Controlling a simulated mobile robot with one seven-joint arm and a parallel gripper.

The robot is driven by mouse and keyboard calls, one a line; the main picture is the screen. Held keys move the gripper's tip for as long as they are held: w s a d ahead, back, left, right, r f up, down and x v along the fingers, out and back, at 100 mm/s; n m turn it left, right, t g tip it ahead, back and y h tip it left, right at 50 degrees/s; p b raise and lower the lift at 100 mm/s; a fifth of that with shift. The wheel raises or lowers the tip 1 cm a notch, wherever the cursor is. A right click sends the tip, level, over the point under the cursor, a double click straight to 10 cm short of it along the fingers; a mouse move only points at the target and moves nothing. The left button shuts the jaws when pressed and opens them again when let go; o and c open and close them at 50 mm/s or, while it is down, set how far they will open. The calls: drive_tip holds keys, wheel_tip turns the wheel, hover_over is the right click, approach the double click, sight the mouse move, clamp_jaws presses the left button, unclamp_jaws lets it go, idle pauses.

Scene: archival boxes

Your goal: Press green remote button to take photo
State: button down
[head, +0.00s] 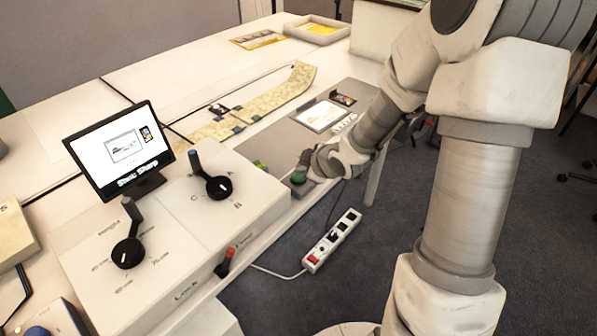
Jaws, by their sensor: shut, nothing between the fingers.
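The green button (298,178) is a small round cap on a grey remote (302,189) near the front edge of the white table. My gripper (304,167) is shut and empty, with its tip right at the button. I cannot tell whether it touches the button or is just above it. The monitor (122,152) at the left shows a document picture with a small colour card and text that seems to read "Stat: Sharp".
A flat document (322,115) lies on a grey board behind my gripper. A power strip (332,240) lies on the carpet.

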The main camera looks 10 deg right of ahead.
drive_tip(key=shift+r, duration=0.35)
wheel_tip(320, 180, up, 5)
drive_tip(key=p, duration=0.5)
idle(0.6)
drive_tip(key=s+d+r+m+g+h+p, duration=0.1)
drive_tip(key=s+d+r+m+h+p, duration=0.2)
drive_tip(key=s+r, duration=0.55)
drive_tip(key=s+d+r+m+g+h+p, duration=0.1)
drive_tip(key=s+d+r+m+h+p, duration=0.3)
drive_tip(key=r, duration=0.7)
drive_tip(key=s+a+r+m+y+p, duration=0.1)
drive_tip(key=s+a+r+m+y, duration=0.1)
drive_tip(key=s+a+r, duration=0.2)
drive_tip(key=s+a+r+m+g+y+p, duration=0.1)
drive_tip(key=s+a+r+m+y, duration=0.1)
drive_tip(key=s+r, duration=0.3)
drive_tip(key=shift+s+a+m+p, duration=0.3)
drive_tip(key=shift+s+a+m, duration=0.55)
drive_tip(key=shift+s, duration=1.35)
